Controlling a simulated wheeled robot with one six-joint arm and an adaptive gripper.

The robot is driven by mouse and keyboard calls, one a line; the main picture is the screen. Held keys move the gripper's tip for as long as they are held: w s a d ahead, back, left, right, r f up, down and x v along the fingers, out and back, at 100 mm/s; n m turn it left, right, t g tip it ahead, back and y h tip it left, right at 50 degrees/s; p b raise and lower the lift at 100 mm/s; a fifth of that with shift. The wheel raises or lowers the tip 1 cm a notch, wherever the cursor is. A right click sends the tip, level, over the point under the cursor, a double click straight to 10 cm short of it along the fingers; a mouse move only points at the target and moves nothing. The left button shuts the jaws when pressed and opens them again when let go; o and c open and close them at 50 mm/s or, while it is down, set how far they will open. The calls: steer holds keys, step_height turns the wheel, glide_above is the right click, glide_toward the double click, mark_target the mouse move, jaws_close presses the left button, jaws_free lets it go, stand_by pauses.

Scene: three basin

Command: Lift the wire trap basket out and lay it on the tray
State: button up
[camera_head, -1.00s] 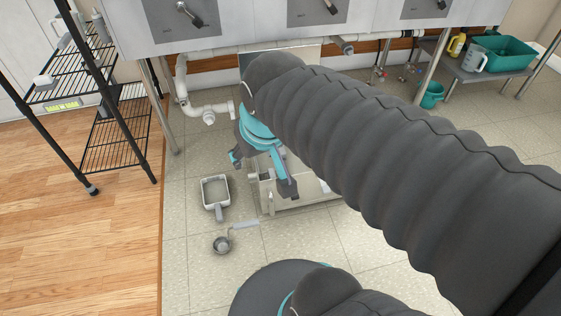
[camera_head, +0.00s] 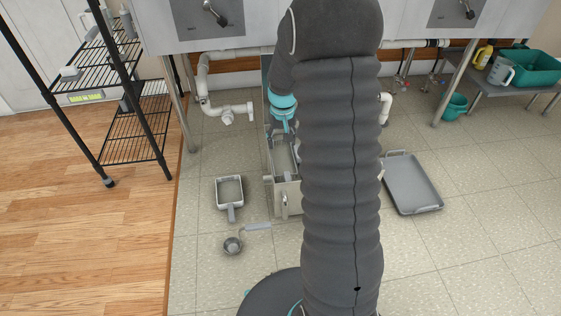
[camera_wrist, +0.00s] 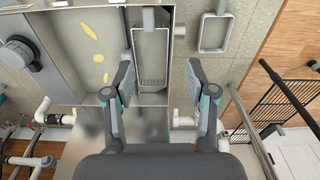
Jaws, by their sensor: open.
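The wire trap basket (camera_wrist: 151,58) is a narrow grey mesh basket inside the open metal trap box (camera_head: 289,197) on the floor. In the head view part of the basket (camera_head: 284,157) shows beside my arm. My gripper (camera_wrist: 160,78) is open and empty, pointing down above the trap, its two fingers to either side of the basket in the wrist view. In the head view my gripper (camera_head: 283,130) is partly hidden behind my arm. I cannot tell its exact height above the basket. The grey tray (camera_head: 412,183) lies empty on the floor to the right.
A square handled container (camera_head: 229,190) and a ladle (camera_head: 233,245) lie on the floor left of the trap. Yellow patches (camera_wrist: 89,30) lie in the trap's wider compartment. White pipes (camera_head: 226,115) run behind. A black wire rack (camera_head: 130,120) stands at left. Floor around the tray is clear.

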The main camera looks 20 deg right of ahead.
glide_toward(287, 175)
steer(key=shift+g, duration=0.4)
steer(key=f, duration=0.5)
steer(key=shift+w+d+b, duration=0.15)
steer(key=shift+w+b, duration=0.2)
steer(key=shift+w, duration=0.05)
steer(key=shift+s+f, duration=0.1)
steer(key=shift+f, duration=3.1)
jaws_close()
